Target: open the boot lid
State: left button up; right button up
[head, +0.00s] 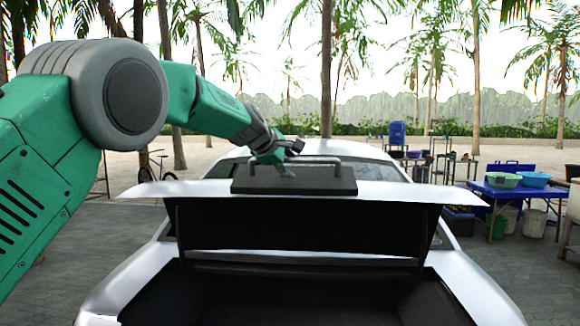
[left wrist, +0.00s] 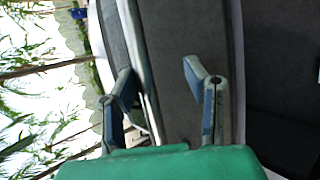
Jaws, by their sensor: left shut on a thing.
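The silver car's boot lid (head: 400,194) is raised, with its dark underside facing me and the dark boot interior (head: 290,295) visible below. A dark grey plate (head: 310,185) with a bar handle (head: 325,159) is on top of the lid. My left gripper (head: 283,158) reaches over from the left and is at the handle's left part. In the left wrist view its two blue-padded fingers (left wrist: 160,88) stand apart, one on each side of a pale bar (left wrist: 143,65) that looks like the handle. The exact contact is hard to see. My right gripper is not in view.
A blue table (head: 515,190) with basins and buckets stands at the right. A shelf with pots (head: 445,160) stands behind it. A bicycle (head: 155,167) and palm trunks are beyond the car. The paving left of the car is clear.

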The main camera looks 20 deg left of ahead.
pick_arm(q)
jog(key=shift+f, duration=0.45)
jog(key=v, duration=1.1)
jog(key=shift+s+a+r, duration=0.15)
jog(key=shift+a+r, duration=0.1)
jog(key=shift+r, duration=0.05)
jog(key=shift+s+d+r, duration=0.1)
jog(key=shift+s+r, duration=0.05)
